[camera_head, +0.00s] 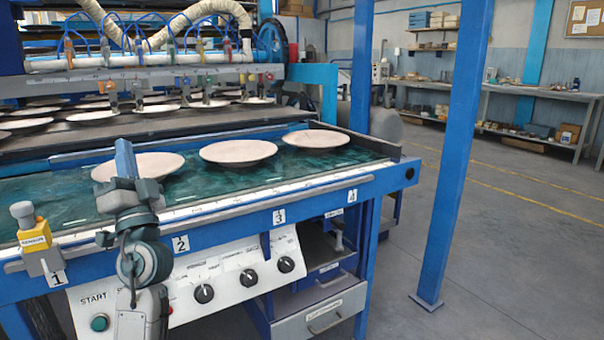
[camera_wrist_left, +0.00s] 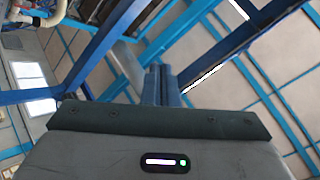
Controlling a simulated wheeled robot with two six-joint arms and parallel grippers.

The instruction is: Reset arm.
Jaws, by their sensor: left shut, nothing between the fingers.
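My left gripper (camera_head: 125,160) is raised in front of the plate dryer, pointing up, with its fingers together and empty. In the left wrist view its fingers (camera_wrist_left: 161,86) stand side by side and closed, against the ceiling beams. It overlaps the leftmost plate (camera_head: 158,166) in the head view; I see no plate in its fingers. My right gripper is in neither view.
Two more pale plates (camera_head: 238,152) (camera_head: 316,138) lie on the green dryer bed (camera_head: 290,170). A control panel (camera_head: 236,280) with black knobs and a green start button (camera_head: 100,322) is below. A blue post (camera_head: 452,150) stands right; the floor beyond is clear.

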